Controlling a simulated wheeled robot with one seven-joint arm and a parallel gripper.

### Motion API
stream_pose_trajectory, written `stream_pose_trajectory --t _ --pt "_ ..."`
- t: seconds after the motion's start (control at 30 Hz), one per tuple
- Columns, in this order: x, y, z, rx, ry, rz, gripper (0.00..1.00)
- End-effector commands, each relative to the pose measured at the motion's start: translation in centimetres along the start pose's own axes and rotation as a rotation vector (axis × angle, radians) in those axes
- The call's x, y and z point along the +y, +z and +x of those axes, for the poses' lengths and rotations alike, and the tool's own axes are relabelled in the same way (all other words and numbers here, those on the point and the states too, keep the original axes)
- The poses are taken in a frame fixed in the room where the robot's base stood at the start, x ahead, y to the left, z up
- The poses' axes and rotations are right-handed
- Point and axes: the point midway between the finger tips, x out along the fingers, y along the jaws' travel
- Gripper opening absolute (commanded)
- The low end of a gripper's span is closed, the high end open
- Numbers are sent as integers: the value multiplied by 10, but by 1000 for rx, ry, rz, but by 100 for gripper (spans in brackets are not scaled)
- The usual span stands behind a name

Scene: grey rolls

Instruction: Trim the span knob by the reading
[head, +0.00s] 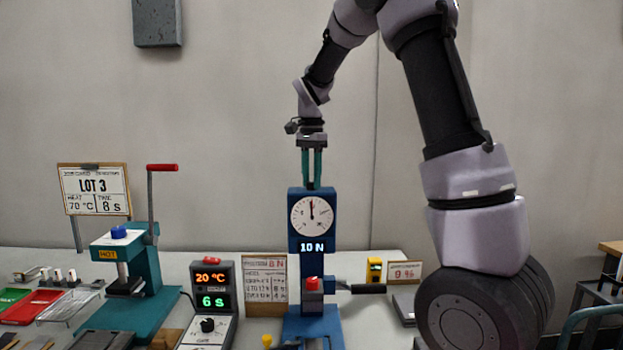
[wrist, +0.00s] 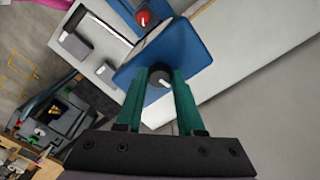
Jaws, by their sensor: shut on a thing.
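The blue gauge stand (head: 295,228) stands in the middle of the table. Its white dial (head: 312,215) has the needle pointing about straight up, and "10 N" (head: 312,247) shows below it. My gripper (head: 311,186) points straight down onto the top of the stand, its green fingers close together. In the wrist view, a dark round knob (wrist: 160,77) with a white mark sits between the fingertips on the blue top (wrist: 196,52). My gripper is shut on this knob.
A control box (head: 209,298) reading 20 °C and 6 s stands left of the stand, with a written card (head: 264,283) between. A teal press (head: 140,265) and LOT 3 sign (head: 93,189) are further left.

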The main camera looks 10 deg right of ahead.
Motion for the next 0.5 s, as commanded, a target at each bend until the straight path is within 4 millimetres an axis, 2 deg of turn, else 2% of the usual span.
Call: stream_pose_trajectory --t 0.5 --pt "0 -1 -1 1 -2 -478 0"
